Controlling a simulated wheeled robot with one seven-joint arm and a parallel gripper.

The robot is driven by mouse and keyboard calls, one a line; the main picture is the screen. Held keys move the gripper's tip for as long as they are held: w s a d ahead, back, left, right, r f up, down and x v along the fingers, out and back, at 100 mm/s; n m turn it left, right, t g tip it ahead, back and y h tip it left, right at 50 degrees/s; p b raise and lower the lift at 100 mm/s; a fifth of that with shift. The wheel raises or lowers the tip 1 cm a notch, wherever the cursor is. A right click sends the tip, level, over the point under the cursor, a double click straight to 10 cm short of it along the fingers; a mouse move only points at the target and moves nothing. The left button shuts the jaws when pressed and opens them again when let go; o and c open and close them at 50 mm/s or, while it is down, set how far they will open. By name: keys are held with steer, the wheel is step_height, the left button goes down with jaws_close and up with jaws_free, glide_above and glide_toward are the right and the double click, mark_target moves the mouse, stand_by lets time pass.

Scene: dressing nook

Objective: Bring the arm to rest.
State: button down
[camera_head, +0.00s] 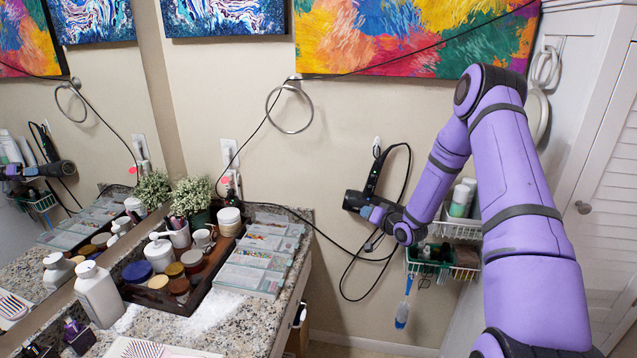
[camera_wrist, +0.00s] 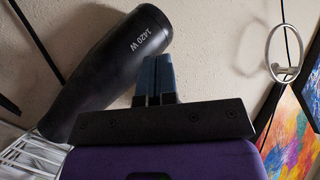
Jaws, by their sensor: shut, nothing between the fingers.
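My purple arm reaches from the lower right, bends at the top right and comes down to the wall. My gripper (camera_head: 368,212) is at its end, beside a black hair dryer (camera_head: 354,201) that hangs at the wall by the wire racks. In the wrist view my gripper (camera_wrist: 155,62) has its blue fingers together with nothing between them. The hair dryer (camera_wrist: 115,65), marked 1420 W, lies just left of and behind the fingers there. I cannot tell whether the fingers touch it.
White wire racks (camera_head: 443,264) with bottles hang close to my gripper. A black cord (camera_head: 345,275) loops down the wall. A granite counter (camera_head: 255,318) with a dark tray (camera_head: 212,293) and bottles stands left. A towel ring (camera_head: 290,130) hangs above. Open floor shows between counter and arm.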

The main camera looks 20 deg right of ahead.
steer(key=s+a+r+n+g+h, duration=0.1)
steer(key=s+a+r+g+h, duration=0.2)
steer(key=r, duration=0.6)
steer(key=s+a+r+n, duration=0.15)
steer(key=s+r, duration=0.25)
steer(key=r, duration=0.5)
steer(key=s+a+r+n+g+h, duration=0.15)
steer(key=s+a+r, duration=0.25)
steer(key=r, duration=0.5)
steer(key=s+a+r+g, duration=0.1)
steer(key=s+a+r, duration=0.2)
steer(key=s, duration=0.8)
steer(key=s+a+r+n+g+y, duration=0.1)
steer(key=s+a+r+g, duration=0.1)
steer(key=s, duration=0.8)
steer(key=s+a+r+g, duration=0.2)
steer(key=s+a+r, duration=0.2)
steer(key=s, duration=0.7)
steer(key=shift+s+a+n, duration=0.2)
steer(key=shift+s+n, duration=0.1)
steer(key=shift+r+g, duration=0.1)
steer(key=shift+g, duration=0.15)
